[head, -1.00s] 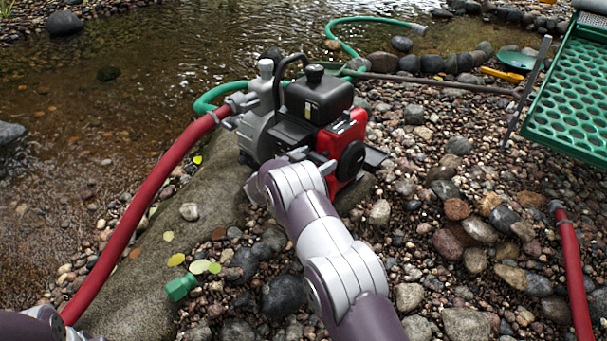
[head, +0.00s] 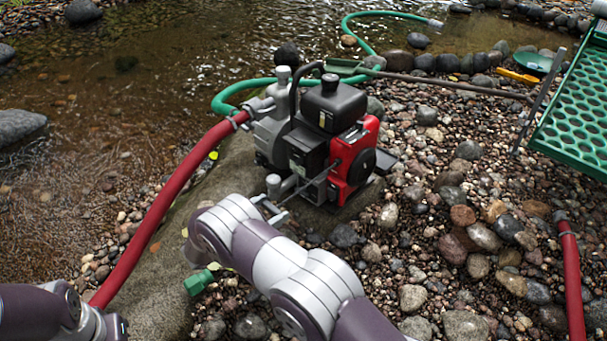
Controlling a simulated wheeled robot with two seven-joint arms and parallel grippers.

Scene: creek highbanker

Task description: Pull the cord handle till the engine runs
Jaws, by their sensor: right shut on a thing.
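The engine (head: 353,158), red and black, sits beside a grey pump (head: 270,138) on a flat rock near the water. My right gripper (head: 275,206) is in front of the engine, to the lower left of its red housing and apart from it. It is shut on the cord handle, which is mostly hidden by the jaws and my wrist. A thin dark cord (head: 318,177) runs from the engine's front to the gripper. I cannot tell from the picture whether the engine runs. Part of my left arm shows at the lower left; its fingers are out of view.
A red hose (head: 160,215) runs from the pump down the left side. A green hose (head: 225,95) curves behind it. A green fitting (head: 198,282) lies below my right wrist. A green perforated tray (head: 575,115) stands at right. Pebbles cover the open ground between.

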